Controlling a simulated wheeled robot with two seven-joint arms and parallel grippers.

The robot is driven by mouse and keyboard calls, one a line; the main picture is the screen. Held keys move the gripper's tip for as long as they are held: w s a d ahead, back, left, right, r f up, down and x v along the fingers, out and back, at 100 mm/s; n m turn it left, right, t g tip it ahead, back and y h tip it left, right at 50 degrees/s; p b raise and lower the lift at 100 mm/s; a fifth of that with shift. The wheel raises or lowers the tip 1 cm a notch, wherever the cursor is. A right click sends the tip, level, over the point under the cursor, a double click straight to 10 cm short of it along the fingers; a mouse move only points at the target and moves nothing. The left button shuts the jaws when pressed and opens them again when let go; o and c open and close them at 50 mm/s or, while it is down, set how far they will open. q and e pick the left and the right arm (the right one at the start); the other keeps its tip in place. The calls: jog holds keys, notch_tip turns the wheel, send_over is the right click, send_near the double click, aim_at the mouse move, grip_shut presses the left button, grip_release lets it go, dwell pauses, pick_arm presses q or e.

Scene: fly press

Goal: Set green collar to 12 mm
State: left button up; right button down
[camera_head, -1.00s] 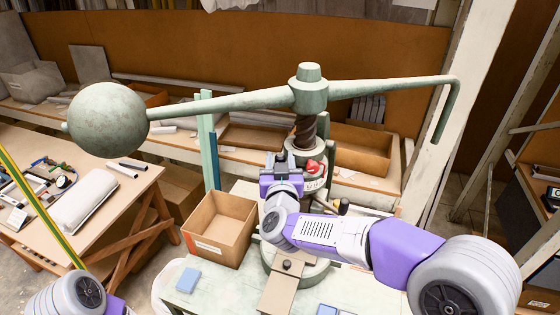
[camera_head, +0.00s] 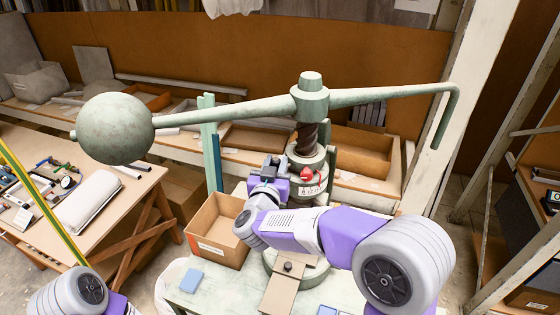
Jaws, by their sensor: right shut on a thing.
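The pale green collar (camera_head: 309,187) sits around the dark screw (camera_head: 306,137) of the fly press. Dark scale numbers show on its front, too small to read surely. A red piece (camera_head: 305,174) sits at its front, above the numbers. My right gripper (camera_head: 271,170) is at the left side of the collar, shut on a small part there. The fingers hide most of that part, so I cannot tell its shape. My left gripper is out of view; only my left arm shows at the bottom left.
The press's long lever (camera_head: 390,95) with its heavy green ball (camera_head: 117,128) spans above my right arm. An open cardboard box (camera_head: 221,251) stands left of the press base. A workbench (camera_head: 140,186) with tools stands at left.

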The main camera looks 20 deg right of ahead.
jog(key=shift+w+a+r+m+h, duration=0.15)
jog(key=shift+w+r+m+h, duration=0.15)
jog(key=shift+w+r, duration=0.1)
jog(key=shift+w+a+p, duration=0.2)
jog(key=shift+w+p, duration=0.5)
jog(key=shift+w, duration=0.55)
jog(key=shift+r, duration=0.1)
jog(key=c, duration=1)
grip_release()
jog(key=shift+s, duration=0.1)
jog(key=shift+o, duration=0.4)
jog(key=shift+f, duration=0.25)
jog(key=shift+s+a, duration=0.1)
jog(key=b+v, duration=0.1)
jog(key=v, duration=0.6)
jog(key=shift+s, duration=0.2)
